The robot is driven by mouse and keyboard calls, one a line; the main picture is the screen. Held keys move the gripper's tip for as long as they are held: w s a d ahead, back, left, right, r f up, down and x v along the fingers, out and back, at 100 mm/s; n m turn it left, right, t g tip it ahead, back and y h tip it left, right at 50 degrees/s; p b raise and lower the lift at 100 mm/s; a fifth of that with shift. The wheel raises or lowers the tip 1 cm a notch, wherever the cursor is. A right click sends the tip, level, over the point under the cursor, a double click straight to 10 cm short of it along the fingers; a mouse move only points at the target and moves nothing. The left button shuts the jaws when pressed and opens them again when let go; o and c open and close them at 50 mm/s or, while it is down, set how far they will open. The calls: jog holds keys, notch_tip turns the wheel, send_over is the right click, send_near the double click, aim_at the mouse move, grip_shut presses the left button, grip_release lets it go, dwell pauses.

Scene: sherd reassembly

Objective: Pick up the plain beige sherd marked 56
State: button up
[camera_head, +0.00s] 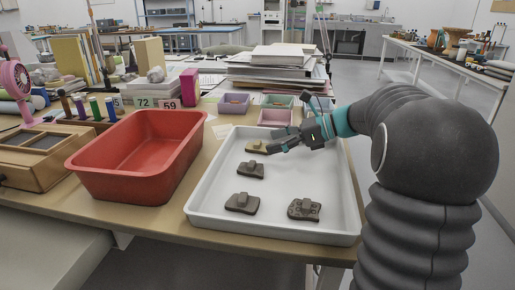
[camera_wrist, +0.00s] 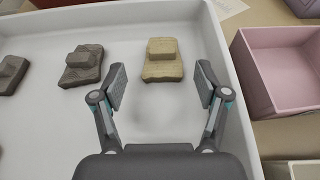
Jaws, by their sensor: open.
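The plain beige sherd (camera_head: 257,147) lies flat near the far left of the white tray (camera_head: 273,235). In the wrist view the beige sherd (camera_wrist: 163,62), with a raised block on top, sits ahead of and between my open fingers, apart from both. No number is legible on it. My gripper (camera_head: 284,139) is open and empty over the far part of the tray, just right of the beige sherd. In the wrist view my gripper (camera_wrist: 161,86) shows both fingers spread wide.
Dark sherds lie in the same tray: one grey-brown (camera_head: 250,170) nearest the beige one, one front left (camera_head: 242,203), and one speckled (camera_head: 305,209) front right. A red bin (camera_head: 140,155) stands left. Small pink and green boxes (camera_head: 276,117) stand behind the tray.

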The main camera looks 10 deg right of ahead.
aim_at(260, 142)
jog(key=shift+r+x, duration=0.1)
jog(key=shift+x, duration=1.2)
jog(key=shift+r+x, duration=0.15)
jog(key=shift+x, duration=1.15)
jog(key=shift+w, duration=0.15)
jog(key=c, duration=1.2)
